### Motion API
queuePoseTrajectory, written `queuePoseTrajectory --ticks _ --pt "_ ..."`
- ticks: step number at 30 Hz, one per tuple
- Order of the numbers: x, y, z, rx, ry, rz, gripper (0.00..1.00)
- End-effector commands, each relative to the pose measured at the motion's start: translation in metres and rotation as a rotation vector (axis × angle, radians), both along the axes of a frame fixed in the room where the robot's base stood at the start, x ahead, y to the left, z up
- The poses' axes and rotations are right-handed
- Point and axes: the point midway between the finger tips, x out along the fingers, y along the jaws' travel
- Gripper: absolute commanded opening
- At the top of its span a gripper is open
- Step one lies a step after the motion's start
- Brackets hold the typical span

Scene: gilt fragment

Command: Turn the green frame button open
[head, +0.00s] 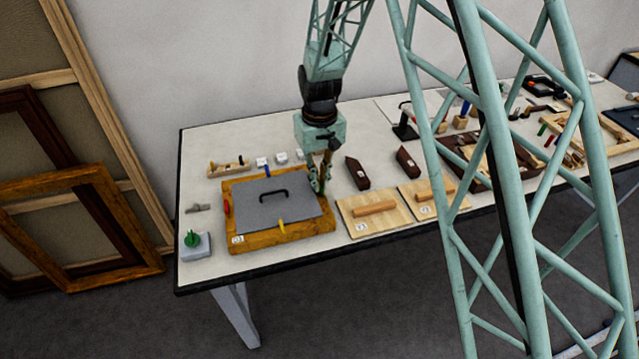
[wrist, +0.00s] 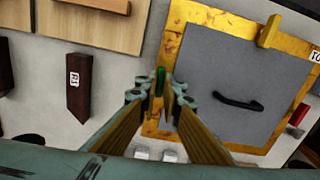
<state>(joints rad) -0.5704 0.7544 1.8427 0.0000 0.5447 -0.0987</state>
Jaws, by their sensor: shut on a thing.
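The gilt frame (head: 245,243) lies flat on the table with a grey panel (head: 290,213) inside it. The panel has a black handle (head: 273,193). The green frame button (wrist: 160,80) shows in the wrist view on the frame's side bar, between my fingertips. It looks lengthwise along the bar, though the fingers cover part of it. My gripper (head: 317,182) is low at the frame's right side in the head view and shut on the green button; its tips also show in the wrist view (wrist: 155,91). A yellow button (head: 282,227), a red button (head: 226,208) and a blue button (head: 266,171) are on the other sides.
Dark brown wedge blocks (head: 357,173) and wooden boards (head: 374,222) lie right of the frame. Small white blocks (head: 282,157) and a wooden plane-like tool (head: 229,168) lie behind it. A green knob on a grey block (head: 195,246) stands at the left.

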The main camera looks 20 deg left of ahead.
Motion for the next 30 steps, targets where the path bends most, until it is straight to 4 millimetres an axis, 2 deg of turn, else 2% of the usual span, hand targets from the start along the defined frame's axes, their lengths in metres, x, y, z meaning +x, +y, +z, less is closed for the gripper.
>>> queuePoseTrajectory --ticks 9,23,24,27,30 --pt "0.0000 0.0000 -0.0001 0.000 0.000 -0.102 0.00" --pt "0.0000 0.0000 0.0002 0.000 0.000 -0.114 0.00" --pt "0.0000 0.0000 0.0002 0.000 0.000 -0.114 0.10" --pt "0.0000 0.0000 0.0002 0.000 0.000 -0.114 0.19" --pt "0.0000 0.0000 0.0001 0.000 0.000 -0.113 0.20"
